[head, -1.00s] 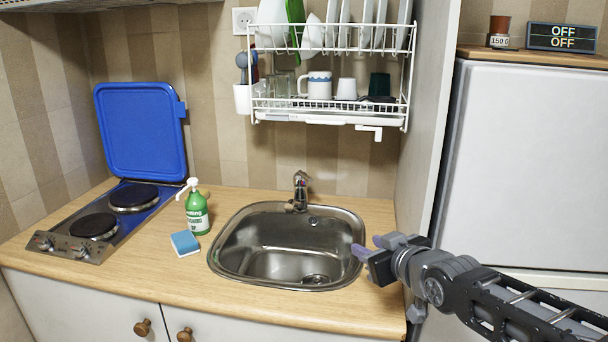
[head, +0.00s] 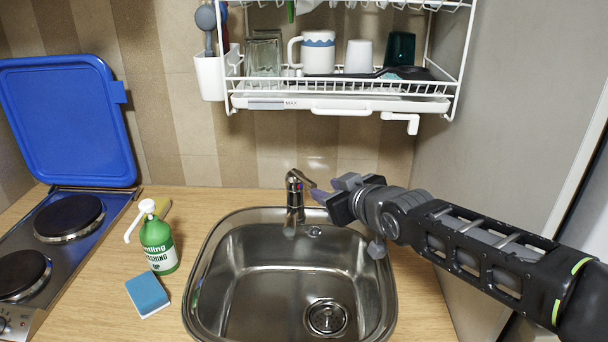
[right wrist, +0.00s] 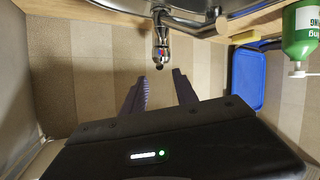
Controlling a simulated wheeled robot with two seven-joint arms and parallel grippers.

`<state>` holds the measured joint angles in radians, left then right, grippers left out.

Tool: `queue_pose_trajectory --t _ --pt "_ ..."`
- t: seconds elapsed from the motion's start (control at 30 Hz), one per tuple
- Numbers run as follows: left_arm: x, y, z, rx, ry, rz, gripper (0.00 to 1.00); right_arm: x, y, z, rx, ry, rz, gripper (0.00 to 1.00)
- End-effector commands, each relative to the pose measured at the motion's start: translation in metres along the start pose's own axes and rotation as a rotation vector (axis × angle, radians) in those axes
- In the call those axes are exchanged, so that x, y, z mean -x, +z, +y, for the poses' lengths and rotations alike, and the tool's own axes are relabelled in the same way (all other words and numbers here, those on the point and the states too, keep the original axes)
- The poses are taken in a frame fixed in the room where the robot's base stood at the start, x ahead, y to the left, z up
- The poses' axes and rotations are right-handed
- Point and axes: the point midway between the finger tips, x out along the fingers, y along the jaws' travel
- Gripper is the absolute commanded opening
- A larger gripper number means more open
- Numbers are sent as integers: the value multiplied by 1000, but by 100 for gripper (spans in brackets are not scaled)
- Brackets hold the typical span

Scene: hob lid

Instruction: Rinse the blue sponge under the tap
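The blue sponge (head: 148,294) with a white underside lies on the wooden worktop, left of the steel sink (head: 232,262) and in front of the green soap bottle. The chrome tap (head: 295,196) stands at the sink's back edge; I see no water running. My right gripper (head: 318,191) is just right of the tap's top, empty. In the right wrist view its two fingers (right wrist: 159,88) are apart, with the tap (right wrist: 161,48) showing beyond the gap. Whether a finger touches the tap I cannot tell. My left gripper is not in view.
The green soap bottle (head: 158,243) stands behind the sponge. A hob (head: 60,228) with its blue lid (head: 65,122) raised is at the left. A dish rack (head: 345,88) with cups hangs above the sink. A grey side panel (head: 500,110) bounds the right.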

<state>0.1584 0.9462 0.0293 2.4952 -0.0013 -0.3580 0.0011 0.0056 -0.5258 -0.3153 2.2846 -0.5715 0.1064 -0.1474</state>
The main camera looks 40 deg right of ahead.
Motion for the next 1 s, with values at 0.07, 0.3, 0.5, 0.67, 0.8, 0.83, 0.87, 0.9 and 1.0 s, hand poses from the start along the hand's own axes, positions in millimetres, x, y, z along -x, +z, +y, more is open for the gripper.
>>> queue_pose_trajectory --t 0.07,0.3,0.5,0.67,0.8,0.83,0.87,0.9,1.0 --pt "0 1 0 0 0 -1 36 0 0 0 0 0 0 35" --pt "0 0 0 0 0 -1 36 -2 0 0 0 0 0 35" --pt "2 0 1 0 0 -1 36 -17 0 0 1 -1 -3 35" --pt "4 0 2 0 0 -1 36 -40 0 0 0 -1 -4 35" --pt "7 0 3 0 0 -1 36 -60 0 0 1 -1 -3 35" --pt "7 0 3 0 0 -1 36 -63 0 0 1 -1 -3 35" --pt "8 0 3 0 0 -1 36 -67 0 0 1 -1 -4 35" --pt "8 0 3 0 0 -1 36 -70 0 0 0 0 -2 35" --pt "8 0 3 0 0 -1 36 -76 0 0 0 0 -1 35"
